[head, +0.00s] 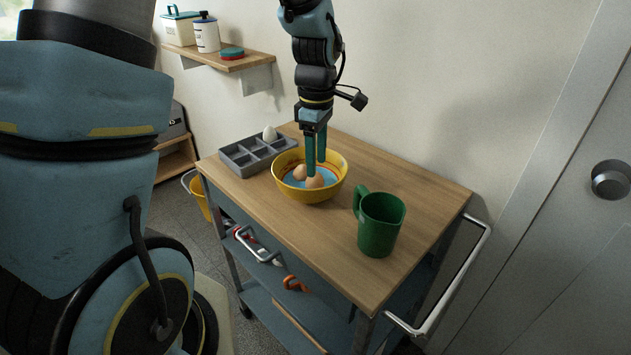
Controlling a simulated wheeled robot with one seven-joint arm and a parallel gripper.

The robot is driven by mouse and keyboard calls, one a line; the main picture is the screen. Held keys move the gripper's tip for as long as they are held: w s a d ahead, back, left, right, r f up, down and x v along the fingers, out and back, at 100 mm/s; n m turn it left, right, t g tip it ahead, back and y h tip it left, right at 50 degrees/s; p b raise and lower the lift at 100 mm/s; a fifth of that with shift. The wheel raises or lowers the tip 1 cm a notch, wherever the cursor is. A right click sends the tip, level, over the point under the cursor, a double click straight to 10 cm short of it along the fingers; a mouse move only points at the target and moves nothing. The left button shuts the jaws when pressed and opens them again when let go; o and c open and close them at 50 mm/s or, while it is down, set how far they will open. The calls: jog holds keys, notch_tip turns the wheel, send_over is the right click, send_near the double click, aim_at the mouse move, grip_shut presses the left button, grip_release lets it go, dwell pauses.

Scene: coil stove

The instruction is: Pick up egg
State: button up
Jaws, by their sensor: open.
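Two brown eggs lie in a yellow bowl (338,186) with a blue inside. One egg (299,172) is left of my gripper's fingers. The other egg (314,182) is right at the fingertips in this view. A white egg (269,134) stands in the grey compartment tray (235,165) behind the bowl to the left. My gripper (315,168) points down into the bowl, open, with its teal fingers at the eggs. I cannot tell whether the fingers straddle or touch an egg.
A green mug (381,226) stands on the wooden cart top (325,232) right of the bowl. A metal handle (452,288) sticks out at the cart's right end. A wall shelf (217,58) holds canisters at the back left. The cart top's front left is clear.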

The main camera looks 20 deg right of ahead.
aim_at(315, 178)
jog(key=shift+a+f+p, duration=0.2)
jog(key=shift+f+p, duration=0.75)
jog(key=shift+f, duration=1.75)
grip_shut()
jog(key=shift+w+r, duration=0.1)
